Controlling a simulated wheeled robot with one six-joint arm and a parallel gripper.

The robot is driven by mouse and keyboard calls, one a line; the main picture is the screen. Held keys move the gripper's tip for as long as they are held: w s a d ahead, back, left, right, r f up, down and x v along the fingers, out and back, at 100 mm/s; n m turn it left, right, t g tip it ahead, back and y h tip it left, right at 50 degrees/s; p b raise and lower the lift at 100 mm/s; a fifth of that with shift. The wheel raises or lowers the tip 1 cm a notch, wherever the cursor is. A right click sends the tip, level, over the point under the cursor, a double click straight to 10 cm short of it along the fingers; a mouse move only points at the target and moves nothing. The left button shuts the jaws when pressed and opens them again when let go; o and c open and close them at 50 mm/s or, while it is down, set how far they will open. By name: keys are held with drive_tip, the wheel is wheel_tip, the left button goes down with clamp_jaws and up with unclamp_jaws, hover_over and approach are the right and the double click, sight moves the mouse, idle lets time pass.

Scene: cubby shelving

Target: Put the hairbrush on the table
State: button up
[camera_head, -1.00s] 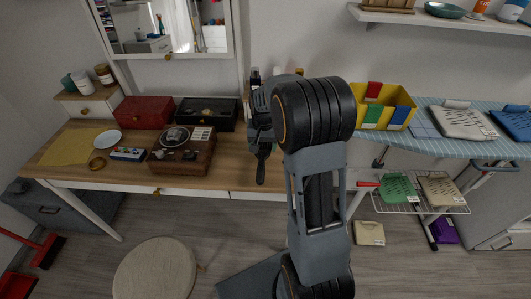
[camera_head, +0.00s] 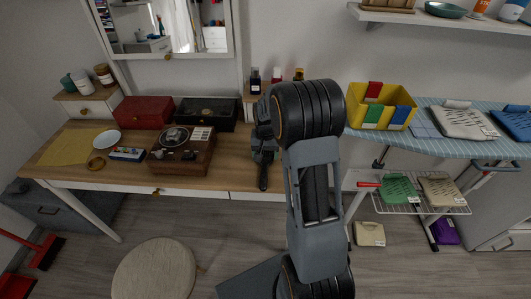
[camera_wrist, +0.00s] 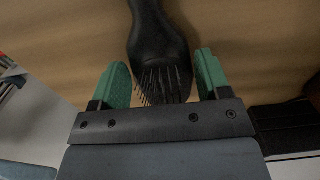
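The black hairbrush (camera_wrist: 158,42) lies over the wooden table (camera_wrist: 60,35), its bristles toward my gripper and its handle running out of the top of the wrist view. In the head view, the hairbrush handle (camera_head: 263,178) points toward the front edge of the table (camera_head: 225,180). My gripper (camera_wrist: 162,75) has its green fingers on either side of the bristled head, with a gap visible on both sides. In the head view my gripper (camera_head: 264,145) is low over the table's right end, and my arm hides part of it. The brush seems to rest on the tabletop.
Small bottles (camera_head: 277,78) stand at the back. A yellow bin (camera_head: 381,105) is on the ironing board at right. A round stool (camera_head: 155,268) stands in front.

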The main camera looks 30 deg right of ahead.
drive_tip(key=o, duration=0.4)
drive_tip(key=shift+o, duration=0.2)
drive_tip(key=shift+r, duration=0.1)
wheel_tip(320, 180, up, 11)
drive_tip(key=p, duration=0.1)
drive_tip(key=s+a+r+n+t, duration=0.1)
drive_tip(key=s+a+n, duration=0.2)
drive_tip(key=s, duration=0.6)
drive_tip(key=s+a+r+n+t, duration=0.2)
drive_tip(key=s+a, duration=0.6)
drive_tip(key=s, duration=0.1)
drive_tip(key=shift+s+n, duration=0.35)
drive_tip(key=shift+n, duration=0.05)
